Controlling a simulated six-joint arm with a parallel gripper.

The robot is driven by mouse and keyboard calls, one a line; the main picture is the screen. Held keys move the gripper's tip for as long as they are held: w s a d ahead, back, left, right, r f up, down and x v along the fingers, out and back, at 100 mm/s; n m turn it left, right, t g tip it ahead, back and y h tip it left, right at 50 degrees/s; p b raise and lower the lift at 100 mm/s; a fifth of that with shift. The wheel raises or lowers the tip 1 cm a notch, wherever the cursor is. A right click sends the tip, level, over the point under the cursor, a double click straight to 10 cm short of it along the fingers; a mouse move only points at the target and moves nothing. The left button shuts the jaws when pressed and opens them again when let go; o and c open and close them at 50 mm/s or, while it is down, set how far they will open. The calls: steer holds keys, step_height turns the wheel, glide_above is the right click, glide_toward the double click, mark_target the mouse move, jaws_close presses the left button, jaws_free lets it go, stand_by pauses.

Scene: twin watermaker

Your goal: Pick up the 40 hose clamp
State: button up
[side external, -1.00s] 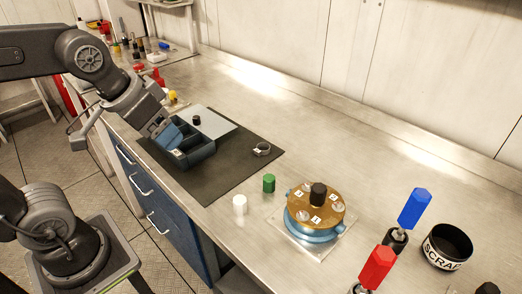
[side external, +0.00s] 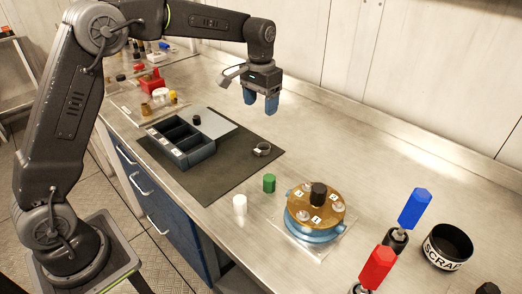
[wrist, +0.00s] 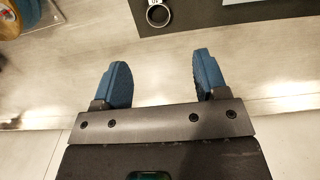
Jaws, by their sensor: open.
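The hose clamp, a small metal ring (side external: 262,149), lies on the right part of the dark mat (side external: 222,180). It also shows at the top of the wrist view (wrist: 158,14), near the mat's edge, with a small white tag on its band. My gripper (side external: 261,104) points down with its blue fingers apart and nothing between them. It hangs above the bench, behind the clamp in the side view. In the wrist view the fingers (wrist: 160,82) are over bare bench, and the clamp lies apart from them, beyond their tips.
A dark compartment tray (side external: 182,142) and a grey plate with a black knob (side external: 197,120) are on the mat. A white cylinder (side external: 240,205), a green cylinder (side external: 269,183) and a brass-topped blue housing (side external: 316,211) stand nearer the front. A scrap bin (side external: 447,247) is right.

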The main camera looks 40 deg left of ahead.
glide_above(262, 152)
steer(key=a, duration=0.1)
steer(key=f, duration=0.8)
steer(key=shift+w+a+f, duration=0.1)
steer(key=shift+w+f, duration=0.15)
steer(key=shift+w, duration=0.15)
steer(key=shift+d+f, duration=0.2)
steer(key=shift+f, duration=2.5)
steer(key=shift+c, duration=0.3)
steer(key=c, duration=1)
steer(key=shift+o, duration=0.2)
steer(key=shift+r, duration=0.15)
